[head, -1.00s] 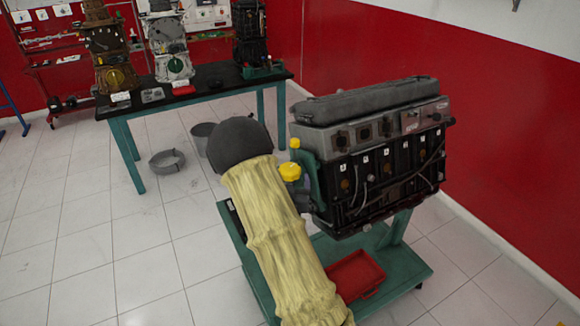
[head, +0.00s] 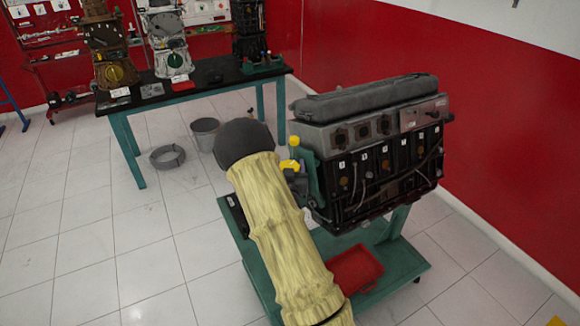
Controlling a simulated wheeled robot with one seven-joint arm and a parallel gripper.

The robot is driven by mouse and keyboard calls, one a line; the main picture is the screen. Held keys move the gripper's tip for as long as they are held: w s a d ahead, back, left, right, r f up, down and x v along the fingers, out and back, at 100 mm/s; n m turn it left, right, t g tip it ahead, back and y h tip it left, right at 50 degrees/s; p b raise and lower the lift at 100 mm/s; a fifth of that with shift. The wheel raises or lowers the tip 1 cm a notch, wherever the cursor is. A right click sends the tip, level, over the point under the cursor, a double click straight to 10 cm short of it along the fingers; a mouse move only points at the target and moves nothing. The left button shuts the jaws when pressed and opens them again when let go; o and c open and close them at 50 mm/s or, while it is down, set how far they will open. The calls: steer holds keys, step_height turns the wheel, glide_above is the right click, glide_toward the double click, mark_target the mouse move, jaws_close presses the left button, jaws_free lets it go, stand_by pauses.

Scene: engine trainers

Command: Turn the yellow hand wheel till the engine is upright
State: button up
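The engine (head: 375,160) is a dark block with a grey cover on top, mounted on a green wheeled stand (head: 262,285). It looks close to upright, with a slight tilt. The yellow hand wheel (head: 290,166) shows only in part at the engine's left end, beside a green bracket (head: 308,165). My arm, in a pale yellow sleeve with a dark rounded end, stands in front and to the left of the wheel. My gripper is hidden behind the arm, so its contact with the wheel cannot be seen.
A red tray (head: 354,268) lies on the stand's base. Behind, a dark-topped table (head: 200,85) carries several engine parts. A grey bucket (head: 205,133) and a coil (head: 167,157) lie on the tiled floor. A red wall (head: 500,140) runs along the right.

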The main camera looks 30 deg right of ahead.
steer(key=shift+n+t+y+b, duration=0.3)
steer(key=shift+y+b, duration=0.1)
steer(key=shift+b, duration=0.05)
steer(key=n+t+y+b, duration=0.1)
steer(key=n+y+b, duration=0.1)
steer(key=y, duration=0.1)
steer(key=shift+a+f+b, duration=0.1)
steer(key=shift+f+b, duration=0.05)
steer(key=shift+b, duration=0.15)
steer(key=n+y+b, duration=0.1)
steer(key=y, duration=0.1)
steer(key=n+y+b, duration=0.2)
steer(key=shift+a+t+y, duration=0.15)
steer(key=shift+t+y, duration=0.15)
steer(key=n+y, duration=0.1)
steer(key=n+y+b, duration=0.1)
steer(key=y, duration=0.1)
steer(key=n+y, duration=0.1)
steer(key=y, duration=0.1)
steer(key=shift+a+b, duration=0.25)
steer(key=shift+b, duration=0.15)
steer(key=shift+a+r+n+g+y+b, duration=0.1)
steer(key=shift+a+n+g+y+b, duration=0.1)
steer(key=shift+n+g+y, duration=0.95)
steer(key=shift+a+r+n+g+y+b, duration=0.15)
steer(key=shift+n+g+y, duration=0.3)
steer(key=shift+n+y, duration=0.75)
steer(key=shift+m+y, duration=0.25)
steer(key=shift+y, duration=0.2)
steer(key=o, duration=1)
